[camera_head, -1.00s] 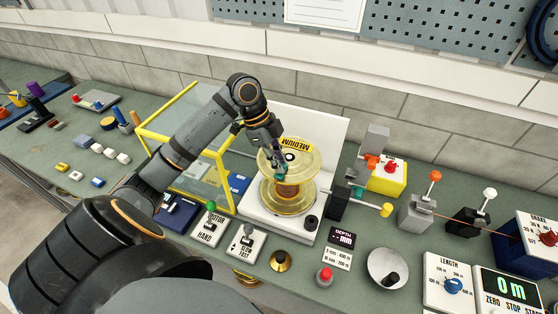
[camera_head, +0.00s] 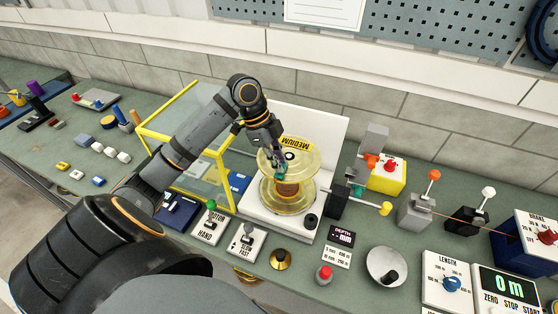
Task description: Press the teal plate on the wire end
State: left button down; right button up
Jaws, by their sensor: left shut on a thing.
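The clear amber spool marked MEDIUM (camera_head: 268,162) stands on the white machine base, with a copper-brown core between its two flanges. My left gripper (camera_head: 281,171) is at the spool, reaching in from above over the upper flange. It is shut on a small teal piece, which looks like the teal plate (camera_head: 283,175), beside the core. The fingertips are small and partly hidden, so I cannot tell if the plate touches the core. I cannot make out the wire end there. An orange wire (camera_head: 452,217) runs between the blocks on the right. My right gripper is not in view.
A yellow-framed clear guard (camera_head: 190,130) stands left of the spool. A black block (camera_head: 338,203) with a yellow-knobbed lever (camera_head: 385,209) and another teal part (camera_head: 356,189) stands close on the right. Switch plates, a brass knob (camera_head: 280,259) and a round dish (camera_head: 386,264) lie in front.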

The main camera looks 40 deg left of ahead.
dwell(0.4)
pick_arm(q)
jog(key=c, duration=1.3)
grip_release()
jog(key=o, duration=0.5)
